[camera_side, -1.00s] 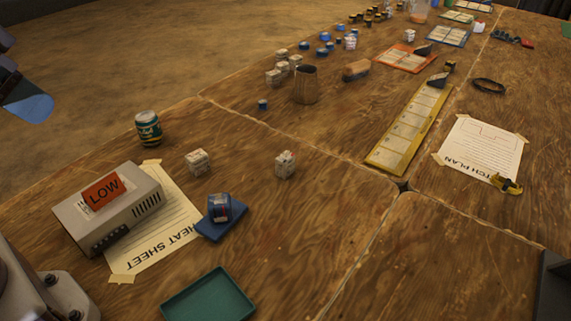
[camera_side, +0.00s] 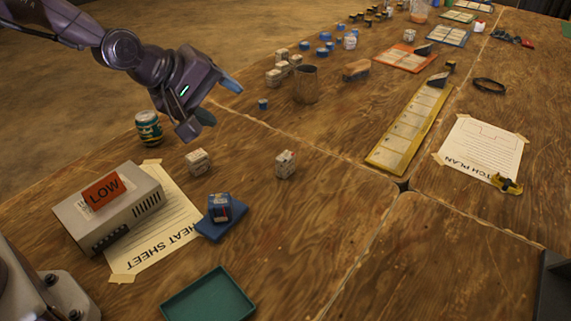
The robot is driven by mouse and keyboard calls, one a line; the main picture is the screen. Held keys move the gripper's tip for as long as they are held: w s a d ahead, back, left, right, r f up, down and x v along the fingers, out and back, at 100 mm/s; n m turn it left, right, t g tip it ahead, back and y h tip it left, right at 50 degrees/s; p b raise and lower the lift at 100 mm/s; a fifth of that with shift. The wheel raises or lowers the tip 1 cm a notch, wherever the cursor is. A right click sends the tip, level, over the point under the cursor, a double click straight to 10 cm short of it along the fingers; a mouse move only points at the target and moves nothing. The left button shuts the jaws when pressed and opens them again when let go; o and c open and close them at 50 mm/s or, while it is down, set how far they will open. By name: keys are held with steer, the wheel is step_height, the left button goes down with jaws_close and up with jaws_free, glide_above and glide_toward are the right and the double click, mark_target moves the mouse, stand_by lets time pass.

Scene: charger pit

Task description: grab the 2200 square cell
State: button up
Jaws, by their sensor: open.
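Two small whitish square cells stand apart on the near table: one (camera_side: 198,161) beside the heat sheet, the other (camera_side: 285,164) farther right. A blue cell with a dark top (camera_side: 220,207) sits on a blue pad (camera_side: 223,226). More whitish square cells (camera_side: 274,77) are clustered at the back. Their labels are too small to read, so I cannot tell which is the 2200. My gripper (camera_side: 218,105) is open and empty, in the air above the table behind the two near cells, its fingers spread apart.
A grey box with a red LOW sign (camera_side: 140,212) stands on the heat sheet (camera_side: 158,255) at the left. A green tray (camera_side: 208,297) is in front. The wood between the right cell and the yellow strip (camera_side: 384,163) is clear.

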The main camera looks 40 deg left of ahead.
steer(key=w+d+f+n+t+h, duration=0.1)
steer(key=w+d+f+n+t, duration=0.2)
steer(key=w+f+n, duration=0.75)
steer(key=n+t+y, duration=0.2)
steer(key=n+y, duration=0.1)
steer(key=n, duration=0.9)
glide_toward(280, 164)
steer(key=x, duration=0.5)
steer(key=shift+w+f, duration=0.2)
steer(key=shift+f, duration=0.05)
steer(key=shift+x, duration=3.5)
steer(key=c, duration=1)
steer(key=shift+c, duration=0.3)
steer(key=shift+r, duration=0.1)
